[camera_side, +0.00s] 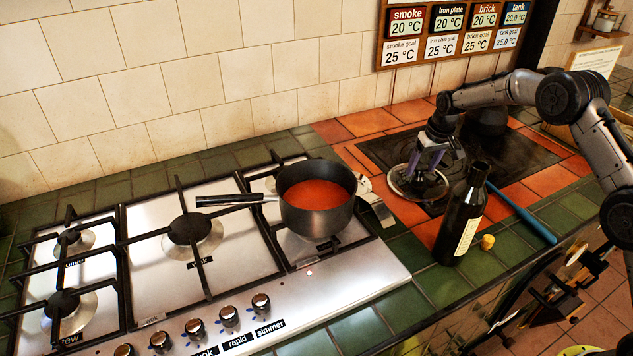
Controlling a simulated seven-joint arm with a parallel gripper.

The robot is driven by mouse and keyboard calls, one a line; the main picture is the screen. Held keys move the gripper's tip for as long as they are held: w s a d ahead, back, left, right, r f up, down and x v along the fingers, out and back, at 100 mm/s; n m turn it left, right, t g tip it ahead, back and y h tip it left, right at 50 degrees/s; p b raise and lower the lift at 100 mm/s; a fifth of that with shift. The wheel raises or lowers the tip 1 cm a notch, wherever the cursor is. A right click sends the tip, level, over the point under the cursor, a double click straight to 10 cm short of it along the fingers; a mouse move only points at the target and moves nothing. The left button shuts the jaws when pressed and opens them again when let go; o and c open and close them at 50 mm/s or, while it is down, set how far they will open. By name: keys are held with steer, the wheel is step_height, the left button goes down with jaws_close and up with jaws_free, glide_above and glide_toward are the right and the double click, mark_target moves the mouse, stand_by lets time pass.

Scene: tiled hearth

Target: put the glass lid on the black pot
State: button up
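The black pot (309,222) sits on the right rear part of the stove, with red liquid inside and its handle pointing left. Its top is uncovered. The round glass lid (402,187) lies flat, or nearly so, at the left edge of the dark iron plate, right of the pot. My gripper (427,168) points down over the lid, its two fingers a little apart near the lid's middle. The fingers hide the lid's knob, so I cannot tell whether they hold it.
A dark bottle (461,222) stands just in front of the lid, with a cork (487,242) and a blue rod (522,213) to its right. A dark round pot (488,119) stands at the back. The stove (150,250) has several free burners left of the pot.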

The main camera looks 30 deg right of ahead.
jaws_close()
steer(key=shift+r, duration=3.6)
steer(key=shift+s, duration=0.2)
steer(key=s+a+r+n, duration=0.1)
steer(key=a+r, duration=0.4)
steer(key=a, duration=0.6)
steer(key=s+a+r+n, duration=0.1)
steer(key=a+r, duration=0.4)
steer(key=a, duration=0.6)
steer(key=s+a+r+n+y, duration=0.1)
steer(key=a+r, duration=0.5)
steer(key=a, duration=0.5)
steer(key=shift+s+a, duration=0.35)
steer(key=shift+a, duration=0.05)
